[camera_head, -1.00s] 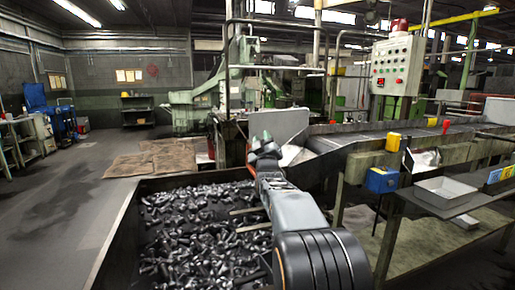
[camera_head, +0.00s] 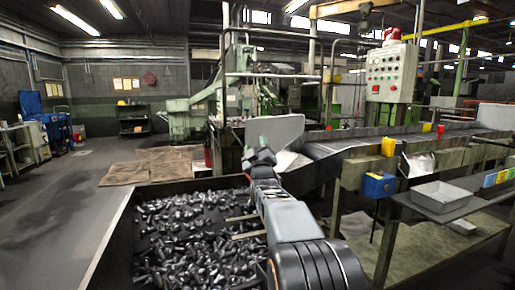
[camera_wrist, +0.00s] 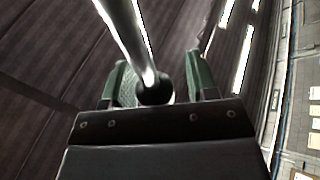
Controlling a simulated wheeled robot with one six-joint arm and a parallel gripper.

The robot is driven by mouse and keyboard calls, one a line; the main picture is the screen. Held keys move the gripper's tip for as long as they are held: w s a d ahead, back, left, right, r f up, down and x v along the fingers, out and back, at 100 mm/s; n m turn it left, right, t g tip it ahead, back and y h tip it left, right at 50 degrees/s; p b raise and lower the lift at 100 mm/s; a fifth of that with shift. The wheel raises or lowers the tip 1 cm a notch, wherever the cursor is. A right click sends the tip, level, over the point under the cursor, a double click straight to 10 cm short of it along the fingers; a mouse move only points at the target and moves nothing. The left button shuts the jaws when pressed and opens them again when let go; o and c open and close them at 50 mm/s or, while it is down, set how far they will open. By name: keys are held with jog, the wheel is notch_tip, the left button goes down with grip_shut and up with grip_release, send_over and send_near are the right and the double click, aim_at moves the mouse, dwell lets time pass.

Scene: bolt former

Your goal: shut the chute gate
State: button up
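My gripper (camera_head: 262,150) is at the end of my raised arm, above the far end of the bolt bin. Behind it, a flat grey upright plate (camera_head: 278,129), which looks like the chute gate, stands at the near end of the sloping chute (camera_head: 345,146). In the wrist view, a shiny metal rod (camera_wrist: 128,35) with a dark round end (camera_wrist: 156,90) lies between the green fingers of my gripper (camera_wrist: 160,82). The fingers look spread, with a gap on the right side. I cannot tell whether they touch the rod or what it joins.
The bin (camera_head: 115,235) of dark bolts (camera_head: 195,225) lies below my arm. A bench with a grey tray (camera_head: 442,195) and blue box (camera_head: 379,185) stands to the right. A control box (camera_head: 392,72) with a red lamp rises behind. Floor is clear at left.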

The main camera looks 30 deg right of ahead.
jog(key=b+v, duration=0.1)
jog(key=v, duration=1.3)
dwell(0.3)
